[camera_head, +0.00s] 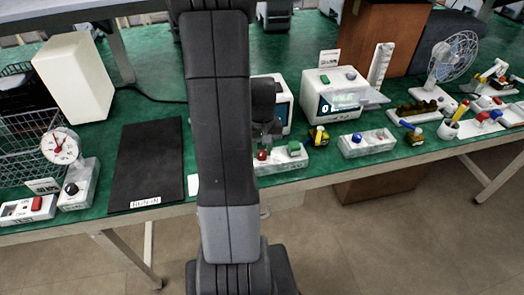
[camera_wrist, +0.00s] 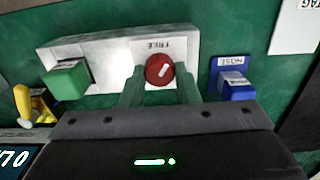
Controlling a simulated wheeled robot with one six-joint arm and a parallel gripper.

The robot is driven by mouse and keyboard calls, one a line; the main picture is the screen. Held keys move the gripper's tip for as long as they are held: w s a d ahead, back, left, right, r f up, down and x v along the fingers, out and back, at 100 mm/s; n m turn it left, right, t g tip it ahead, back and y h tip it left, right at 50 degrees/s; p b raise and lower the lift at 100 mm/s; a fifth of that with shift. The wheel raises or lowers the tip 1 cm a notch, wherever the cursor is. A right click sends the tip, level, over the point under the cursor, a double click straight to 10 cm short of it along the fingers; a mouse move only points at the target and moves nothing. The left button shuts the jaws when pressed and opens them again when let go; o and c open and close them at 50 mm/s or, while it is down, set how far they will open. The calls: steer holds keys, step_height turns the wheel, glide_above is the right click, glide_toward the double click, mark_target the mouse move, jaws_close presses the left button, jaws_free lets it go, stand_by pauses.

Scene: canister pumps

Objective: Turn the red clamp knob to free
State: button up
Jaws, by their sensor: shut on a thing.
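The red clamp knob (camera_wrist: 160,70) is round, with a short white mark slanting up to the right in the wrist view. It sits on a pale grey block (camera_wrist: 112,48), near a label reading FREE (camera_wrist: 167,43) that appears upside down. My gripper (camera_wrist: 160,84) is shut on the knob, one finger at each side. In the head view the red knob (camera_head: 262,156) shows at the left part of the block (camera_head: 278,165), below my gripper (camera_head: 267,134). The knob's lower edge is close to my gripper body in the wrist view.
A green block-shaped part (camera_wrist: 68,82) stands on the same pale block. A blue labelled part (camera_wrist: 236,86) is close to my right finger in the wrist view. A yellow part (camera_wrist: 26,103) lies at the left. A black mat (camera_head: 147,165) lies left of my arm.

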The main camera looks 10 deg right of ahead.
mark_target(262, 152)
steer(key=n+b, duration=0.1)
steer(key=n, duration=0.5)
steer(key=shift+n, duration=0.3)
stand_by(0.4)
steer(key=o, duration=1)
steer(key=shift+c, duration=0.2)
step_height(262, 152, up, 14)
steer(key=shift+f, duration=0.2)
